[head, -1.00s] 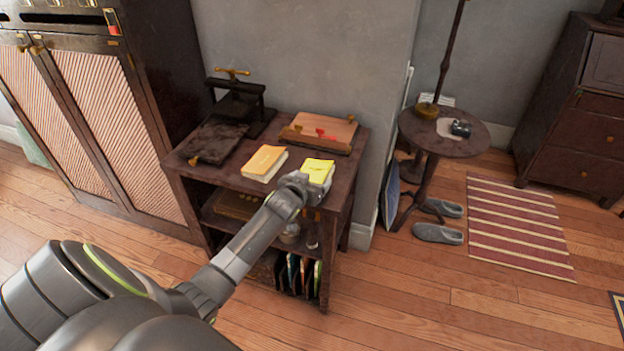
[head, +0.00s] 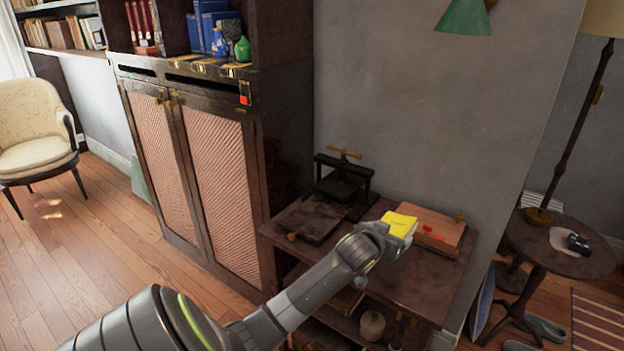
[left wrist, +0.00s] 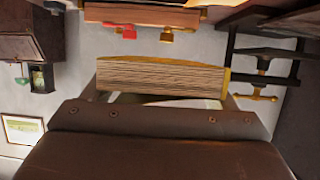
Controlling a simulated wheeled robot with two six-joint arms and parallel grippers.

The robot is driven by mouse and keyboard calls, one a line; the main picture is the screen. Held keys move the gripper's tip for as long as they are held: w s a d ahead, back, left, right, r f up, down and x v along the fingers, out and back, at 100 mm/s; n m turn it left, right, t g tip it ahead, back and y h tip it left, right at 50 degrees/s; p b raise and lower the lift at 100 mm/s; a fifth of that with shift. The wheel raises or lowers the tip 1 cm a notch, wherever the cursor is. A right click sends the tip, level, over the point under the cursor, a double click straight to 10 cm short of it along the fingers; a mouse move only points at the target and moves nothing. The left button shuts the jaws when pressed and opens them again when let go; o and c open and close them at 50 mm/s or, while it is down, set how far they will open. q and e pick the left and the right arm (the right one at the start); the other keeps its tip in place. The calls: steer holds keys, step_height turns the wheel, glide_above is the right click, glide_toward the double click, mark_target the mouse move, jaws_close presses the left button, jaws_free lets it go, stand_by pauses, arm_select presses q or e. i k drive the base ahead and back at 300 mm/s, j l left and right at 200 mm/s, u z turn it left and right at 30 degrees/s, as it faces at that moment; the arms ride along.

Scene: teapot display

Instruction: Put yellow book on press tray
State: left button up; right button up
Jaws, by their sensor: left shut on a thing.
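The yellow book (head: 401,223) is held by my left gripper (head: 388,238) above the dark side table. In the left wrist view the book (left wrist: 160,78) shows its brown page edges and a yellow cover edge between the fingers. My left gripper is shut on it. The dark press tray (head: 313,221) lies on the table's left part, in front of the black press (head: 343,181) with its brass handle. The book is to the right of the tray and apart from it. My right gripper is out of view.
The side table (head: 440,275) has bare room at front right. A tall cabinet (head: 215,170) stands to the left and a round table (head: 558,250) to the right.

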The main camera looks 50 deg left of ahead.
mark_target(316, 216)
steer(key=j, duration=1.35)
